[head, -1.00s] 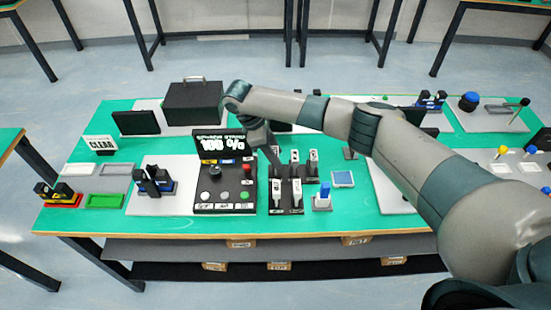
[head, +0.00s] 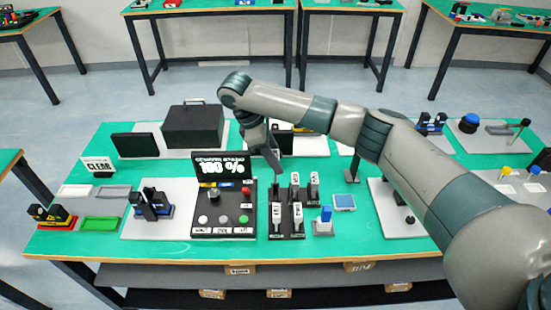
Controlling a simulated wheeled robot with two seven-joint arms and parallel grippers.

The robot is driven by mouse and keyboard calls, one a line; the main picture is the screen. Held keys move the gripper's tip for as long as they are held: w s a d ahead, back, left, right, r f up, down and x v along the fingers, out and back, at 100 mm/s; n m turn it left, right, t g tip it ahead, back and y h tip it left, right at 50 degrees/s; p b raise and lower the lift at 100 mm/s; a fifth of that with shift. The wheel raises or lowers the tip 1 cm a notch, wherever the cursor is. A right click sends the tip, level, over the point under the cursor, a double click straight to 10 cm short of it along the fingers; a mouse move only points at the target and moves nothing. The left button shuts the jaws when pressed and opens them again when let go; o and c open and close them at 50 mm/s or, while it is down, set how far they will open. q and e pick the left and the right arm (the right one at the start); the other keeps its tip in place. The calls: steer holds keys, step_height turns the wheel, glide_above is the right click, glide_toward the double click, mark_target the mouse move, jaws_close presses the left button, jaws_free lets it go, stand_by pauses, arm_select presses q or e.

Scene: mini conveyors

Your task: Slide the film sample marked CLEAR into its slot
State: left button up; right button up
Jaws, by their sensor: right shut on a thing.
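My right gripper (head: 277,168) points down over the back left of a black rack (head: 287,233), just right of the display. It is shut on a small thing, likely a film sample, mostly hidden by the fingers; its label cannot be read. Several white-labelled film samples stand upright in the rack, such as one at the front (head: 297,213); their labels are too small to read. A white card marked CLEAR (head: 99,166) stands at the left. The control box (head: 223,221) with a lit display (head: 222,169) stands left of the rack. My left gripper is out of view.
A black case (head: 193,126) and a dark panel (head: 135,146) stand behind. A blue-topped item (head: 325,221) and a small blue-faced square (head: 344,202) lie right of the rack. Flat trays, one green (head: 100,223), lie at the left. My right arm crosses over the table's right half.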

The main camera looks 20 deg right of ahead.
steer(key=shift+s, duration=0.1)
steer(key=shift+s+m+g, duration=0.3)
steer(key=shift+s+m, duration=0.1)
steer(key=shift+m, duration=0.2)
steer(key=s+r+m+g+y+b, duration=0.1)
steer(key=s+m+y, duration=0.1)
steer(key=s+m, duration=0.4)
steer(key=s+d+r+m+g+y+b, duration=0.1)
steer(key=s+r+m+y+b, duration=0.1)
steer(key=s+m, duration=0.5)
steer(key=s, duration=0.6)
steer(key=shift+s+d+r+m+g, duration=0.15)
steer(key=shift+s+r+m+g, duration=0.15)
steer(key=shift+s+g, duration=0.1)
